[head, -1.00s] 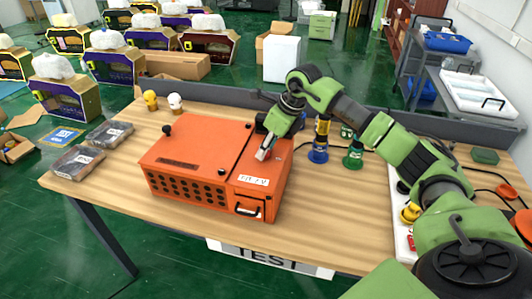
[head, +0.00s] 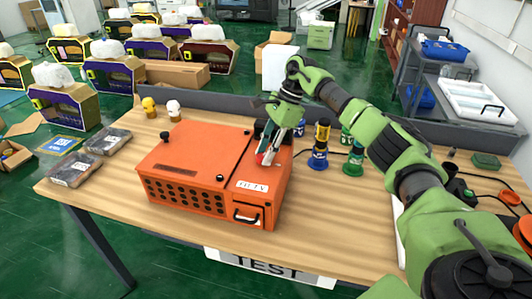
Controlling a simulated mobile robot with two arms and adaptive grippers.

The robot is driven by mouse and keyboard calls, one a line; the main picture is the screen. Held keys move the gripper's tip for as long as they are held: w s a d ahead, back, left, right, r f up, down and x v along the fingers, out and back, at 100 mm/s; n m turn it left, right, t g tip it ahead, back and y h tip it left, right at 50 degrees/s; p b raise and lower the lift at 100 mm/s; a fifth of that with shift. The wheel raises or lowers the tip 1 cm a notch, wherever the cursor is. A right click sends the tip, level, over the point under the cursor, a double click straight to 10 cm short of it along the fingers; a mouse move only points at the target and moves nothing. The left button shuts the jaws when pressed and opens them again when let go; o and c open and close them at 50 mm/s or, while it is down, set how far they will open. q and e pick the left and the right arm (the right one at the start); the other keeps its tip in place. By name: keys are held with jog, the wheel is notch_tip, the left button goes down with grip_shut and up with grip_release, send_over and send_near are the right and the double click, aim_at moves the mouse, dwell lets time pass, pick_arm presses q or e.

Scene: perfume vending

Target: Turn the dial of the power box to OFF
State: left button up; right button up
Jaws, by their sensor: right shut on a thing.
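The orange power box (head: 190,165) sits on the wooden table, with a black handle on its front and a white label on its right-hand top panel. My right gripper (head: 267,160) reaches down to the rear right of that panel. Its fingers are closed around a small red part, which I take as the dial (head: 263,159). The fingers hide most of the dial, so its pointer and the OFF mark cannot be read. My left gripper is not in view.
Blue (head: 319,150) and green (head: 353,160) bottle-like items stand right of the box. Two dark flat packs (head: 75,168) and two small figures lie or stand to the left. A grey partition (head: 210,100) runs along the table's back. The front of the table is clear.

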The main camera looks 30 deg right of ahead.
jog(key=shift+w+n+g, duration=0.1)
jog(key=shift+n+g, duration=0.2)
jog(key=shift+n, duration=0.5)
jog(key=o, duration=1.1)
jog(key=shift+r, duration=0.1)
jog(key=v, duration=1.1)
jog(key=shift+d+r, duration=0.25)
jog(key=shift+r, duration=0.1)
